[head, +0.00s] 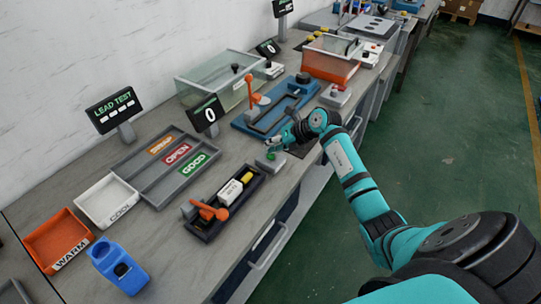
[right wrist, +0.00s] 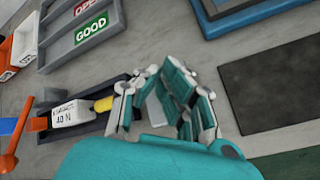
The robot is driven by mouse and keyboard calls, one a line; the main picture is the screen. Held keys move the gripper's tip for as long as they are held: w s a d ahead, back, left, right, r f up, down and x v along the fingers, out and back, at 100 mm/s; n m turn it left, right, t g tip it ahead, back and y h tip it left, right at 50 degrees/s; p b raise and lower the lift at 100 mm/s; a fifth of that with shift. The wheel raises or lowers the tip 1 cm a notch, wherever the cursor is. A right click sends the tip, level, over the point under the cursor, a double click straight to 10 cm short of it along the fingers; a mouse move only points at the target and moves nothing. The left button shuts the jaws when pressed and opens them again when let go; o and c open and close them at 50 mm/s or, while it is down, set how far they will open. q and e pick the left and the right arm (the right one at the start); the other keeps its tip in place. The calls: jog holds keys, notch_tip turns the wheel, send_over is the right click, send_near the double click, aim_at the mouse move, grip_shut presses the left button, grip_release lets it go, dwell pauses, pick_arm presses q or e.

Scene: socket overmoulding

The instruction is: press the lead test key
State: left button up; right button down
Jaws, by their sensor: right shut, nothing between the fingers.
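A small grey key box (head: 270,164) with a green button on top stands on the bench near its front edge; I take it for the lead test key. My right gripper (head: 273,145) is shut and empty, just above and behind the button. I cannot tell whether the fingertips touch it. In the right wrist view the closed fingers (right wrist: 172,108) point down at the bench, and a pale patch of the box (right wrist: 156,112) shows between them; the button is hidden there. The LEAD TEST display (head: 113,108) stands at the back left. My left gripper is not in view.
A dark test fixture (head: 205,233) with an orange lever, a white block and a yellow part lies left of the key. Behind are the SCRAP, OPEN, GOOD tray (head: 148,183) and a counter display (head: 207,113). A dark mat (right wrist: 270,85) lies right of the gripper.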

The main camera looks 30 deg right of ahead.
jog(key=shift+f+b, duration=0.35)
jog(key=shift+f, duration=0.25)
dwell(0.7)
jog(key=shift+r, duration=0.1)
jog(key=shift+r+p, duration=0.9)
jog(key=shift+r, duration=0.1)
notch_tip(320, 180, up, 5)
jog(key=p, duration=0.4)
jog(key=shift+a, duration=0.1)
dwell(0.7)
